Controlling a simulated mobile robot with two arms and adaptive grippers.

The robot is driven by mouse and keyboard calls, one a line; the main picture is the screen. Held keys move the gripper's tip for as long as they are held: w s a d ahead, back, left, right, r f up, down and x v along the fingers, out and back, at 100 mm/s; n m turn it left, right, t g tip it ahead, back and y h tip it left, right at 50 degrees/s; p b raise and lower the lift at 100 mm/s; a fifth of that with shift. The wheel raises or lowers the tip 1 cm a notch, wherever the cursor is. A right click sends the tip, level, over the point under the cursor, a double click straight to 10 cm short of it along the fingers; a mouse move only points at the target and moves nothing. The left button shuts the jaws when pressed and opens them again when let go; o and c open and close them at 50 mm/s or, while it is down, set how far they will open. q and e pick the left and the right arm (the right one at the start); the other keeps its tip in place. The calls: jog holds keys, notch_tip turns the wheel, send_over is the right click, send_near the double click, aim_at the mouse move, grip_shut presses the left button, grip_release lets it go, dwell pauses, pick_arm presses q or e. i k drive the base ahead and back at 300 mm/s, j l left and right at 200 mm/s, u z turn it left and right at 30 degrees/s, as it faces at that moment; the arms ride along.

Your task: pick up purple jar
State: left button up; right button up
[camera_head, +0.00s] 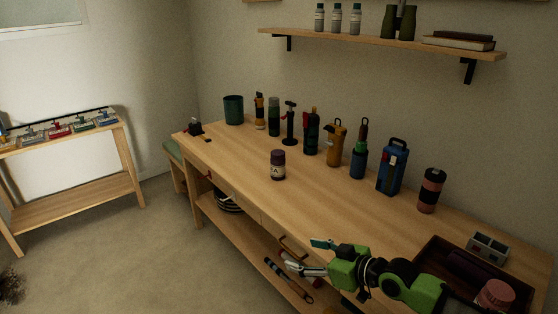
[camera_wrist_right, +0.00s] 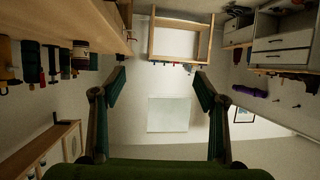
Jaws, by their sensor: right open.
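A small dark purple jar (camera_head: 278,166) with a pale label stands upright near the front edge of the wooden workbench (camera_head: 250,178). It also seems to show at the left of the right wrist view (camera_wrist_right: 80,54), turned by the camera's tilt. My right gripper (camera_head: 311,257) is open and empty, at the bench's front edge, nearer the camera than the jar and well apart from it. Its two fingers stand wide apart in the right wrist view (camera_wrist_right: 160,84). My left gripper is not in view.
Several bottles and tools line the bench's back, including a blue canister (camera_head: 392,168) and a pink-and-black tumbler (camera_head: 431,190). A dark tray (camera_head: 432,254) is at the right. A shelf (camera_head: 380,42) hangs above. Bare wood surrounds the jar.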

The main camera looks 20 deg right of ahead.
aim_at(278, 167)
jog(key=i+l, duration=0.3)
jog(key=i, duration=0.2)
jog(key=i+l, duration=0.65)
jog(key=i, duration=0.3)
